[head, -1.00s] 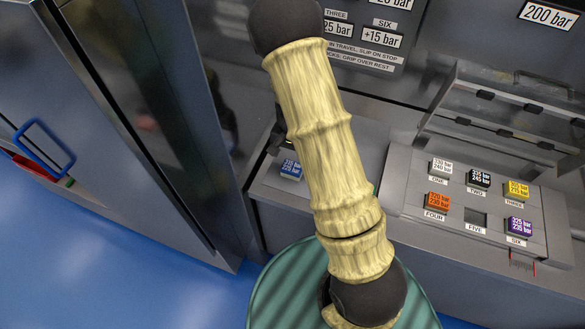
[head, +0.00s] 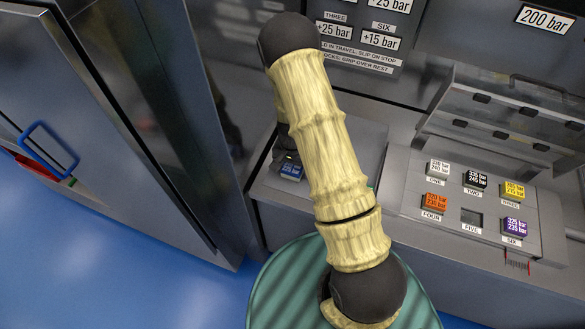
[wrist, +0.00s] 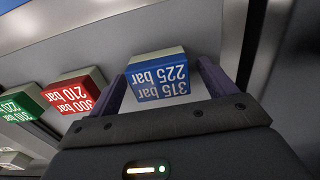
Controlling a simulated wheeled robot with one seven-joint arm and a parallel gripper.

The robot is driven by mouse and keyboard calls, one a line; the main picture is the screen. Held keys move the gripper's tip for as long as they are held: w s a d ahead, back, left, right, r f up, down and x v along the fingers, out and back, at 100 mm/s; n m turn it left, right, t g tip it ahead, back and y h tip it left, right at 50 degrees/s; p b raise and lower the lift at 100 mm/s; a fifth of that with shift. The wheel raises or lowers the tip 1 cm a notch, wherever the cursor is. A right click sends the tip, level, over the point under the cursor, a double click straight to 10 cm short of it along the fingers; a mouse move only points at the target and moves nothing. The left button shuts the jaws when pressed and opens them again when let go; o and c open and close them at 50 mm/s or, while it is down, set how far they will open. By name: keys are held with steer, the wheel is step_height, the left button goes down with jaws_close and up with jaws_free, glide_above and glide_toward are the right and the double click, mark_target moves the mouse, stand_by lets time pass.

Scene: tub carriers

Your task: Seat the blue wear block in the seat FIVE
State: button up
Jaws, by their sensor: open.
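The blue wear block (head: 291,172), marked 315 bar 225 bar, sits on the grey shelf left of my arm in the head view. In the wrist view the blue wear block (wrist: 158,84) lies between the two purple fingers of my gripper (wrist: 162,70). My gripper is open, one finger on each side of the block; I cannot tell whether either finger touches it. In the head view my arm mostly hides the gripper. Seat FIVE (head: 471,217) is an empty dark recess in the panel on the right, between the orange and purple blocks.
The seat panel (head: 412,195) also holds white, black, yellow, orange and purple blocks. A raised clear cover (head: 500,115) stands behind it. In the wrist view a red block (wrist: 75,93) and a green block (wrist: 22,103) sit left of the blue one. A tall cabinet (head: 110,130) stands at left.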

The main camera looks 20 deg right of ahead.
mark_target(292, 167)
steer(key=shift+f, duration=0.35)
steer(key=c, duration=1.1)
steer(key=shift+r, duration=0.1)
step_height(292, 167, up, 10)
steer(key=shift+f+b, duration=0.1)
steer(key=shift+b, duration=0.85)
